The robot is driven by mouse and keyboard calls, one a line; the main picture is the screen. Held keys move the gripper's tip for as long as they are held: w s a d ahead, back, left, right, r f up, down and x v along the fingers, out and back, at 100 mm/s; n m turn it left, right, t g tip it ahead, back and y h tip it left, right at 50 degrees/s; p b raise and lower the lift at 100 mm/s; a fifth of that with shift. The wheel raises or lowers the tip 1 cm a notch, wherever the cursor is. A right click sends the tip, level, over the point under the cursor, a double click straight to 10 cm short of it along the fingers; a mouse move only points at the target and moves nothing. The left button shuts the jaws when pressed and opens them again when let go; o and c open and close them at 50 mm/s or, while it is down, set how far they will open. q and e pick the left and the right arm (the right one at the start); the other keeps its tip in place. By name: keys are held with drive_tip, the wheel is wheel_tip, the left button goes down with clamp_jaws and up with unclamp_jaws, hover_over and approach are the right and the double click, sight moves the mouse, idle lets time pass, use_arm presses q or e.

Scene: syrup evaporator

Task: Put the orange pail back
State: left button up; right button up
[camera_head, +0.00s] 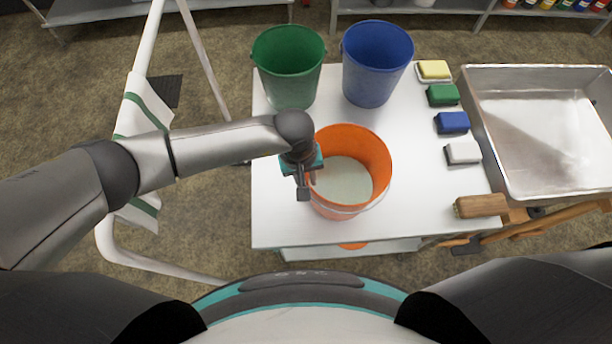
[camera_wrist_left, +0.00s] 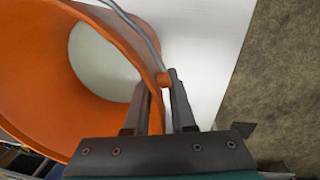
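The orange pail (camera_head: 376,152) is at the front of the white table, with a pale inside bottom and a thin wire handle along its front rim. It also shows in the left wrist view (camera_wrist_left: 40,100). My left gripper (camera_head: 305,188) is at the pail's left rim. In the left wrist view its fingers (camera_wrist_left: 158,95) straddle the pail wall beside the handle's lug, one inside and one outside. They are close together and seem shut on the wall. Whether the pail touches the table is hard to tell. My right gripper is out of view.
Behind stand a green pail (camera_head: 289,70) and a blue pail (camera_head: 376,65). Several coloured brushes or sponges, including a blue one (camera_head: 452,122), line the right side of the white table (camera_head: 275,215). A metal pan (camera_head: 535,130) lies farther right. A white frame with a towel (camera_head: 145,125) stands left.

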use_arm(q)
drive_tip(key=shift+o, duration=0.5)
drive_tip(key=shift+r, duration=0.1)
drive_tip(key=shift+w+r, duration=0.1)
drive_tip(key=shift+r, duration=0.25)
wheel_tip(320, 180, up, 11)
drive_tip(key=a, duration=0.1)
drive_tip(key=shift+r, duration=0.15)
drive_tip(key=shift+s, duration=0.25)
